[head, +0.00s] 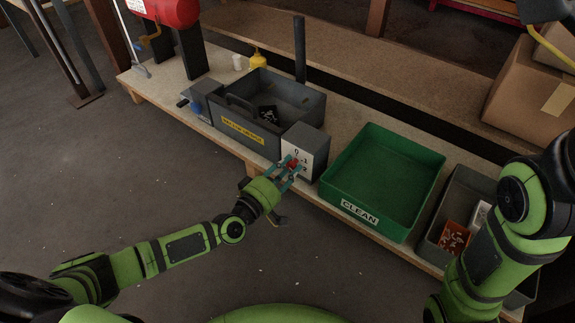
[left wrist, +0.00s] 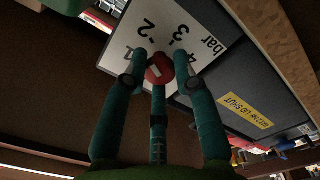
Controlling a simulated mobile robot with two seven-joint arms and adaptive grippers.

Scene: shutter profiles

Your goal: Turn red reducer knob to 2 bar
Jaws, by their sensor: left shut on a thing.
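The red reducer knob (head: 292,164) sits on the white scale face (head: 309,145) of a grey box at the bench's front edge. In the left wrist view, the round red knob (left wrist: 159,66) bears a small pale mark; which number it points at I cannot tell. The scale plate (left wrist: 182,18) appears upside down, with 2, 3, 4 and "bar" readable; fingers cover part of it. My left gripper (head: 287,169) is shut on the knob, its teal fingers (left wrist: 160,72) around it. My right arm shows at the right; its gripper is out of view.
A grey bin (head: 238,128) with a yellow label stands left of the box. A green CLEAN tray (head: 345,160) is to its right, then a grey crate (head: 458,190) holding orange and white items. A red tank (head: 172,10) stands back left.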

